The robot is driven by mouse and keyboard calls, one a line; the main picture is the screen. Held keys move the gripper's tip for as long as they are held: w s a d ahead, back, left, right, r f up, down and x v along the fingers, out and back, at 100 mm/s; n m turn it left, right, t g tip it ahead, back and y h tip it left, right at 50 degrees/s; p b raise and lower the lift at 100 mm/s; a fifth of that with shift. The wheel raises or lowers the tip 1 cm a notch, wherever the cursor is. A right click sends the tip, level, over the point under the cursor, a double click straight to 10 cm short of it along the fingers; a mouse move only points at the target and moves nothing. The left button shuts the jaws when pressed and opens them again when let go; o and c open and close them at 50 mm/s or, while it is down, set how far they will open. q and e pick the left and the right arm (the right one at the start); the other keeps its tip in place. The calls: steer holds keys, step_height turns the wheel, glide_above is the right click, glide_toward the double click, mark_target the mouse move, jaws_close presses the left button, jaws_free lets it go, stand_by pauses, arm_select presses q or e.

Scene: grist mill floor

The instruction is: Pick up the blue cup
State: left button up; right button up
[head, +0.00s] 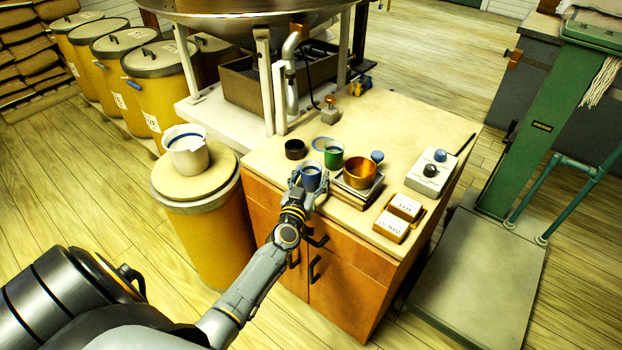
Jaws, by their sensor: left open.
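The blue cup (311,178) stands upright near the front edge of the wooden cabinet top (400,118). My left gripper (309,186) is at the cup, with its open fingers around the cup's near side. The fingers and wrist hide the cup's lower part, and I cannot tell whether they touch it. My right gripper is not in view.
A control box (432,172) and small labelled boxes (404,207) sit right. The cabinet top's back right is clear.

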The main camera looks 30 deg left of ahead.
mark_target(310, 165)
arm_select(q)
steer(key=c, duration=0.9)
steer(key=shift+r, duration=0.15)
steer(key=shift+c, duration=0.2)
steer(key=shift+r+p, duration=0.65)
steer(key=r, duration=0.1)
steer(key=r+p, duration=0.1)
steer(key=p, duration=0.1)
steer(key=shift+s+r, duration=0.25)
steer(key=shift+r, duration=0.15)
steer(key=s+a+r+p, duration=0.4)
steer(key=s+r, duration=0.4)
steer(key=s, duration=0.5)
steer(key=shift+a+r, duration=0.35)
steer(key=shift+w+d, duration=0.1)
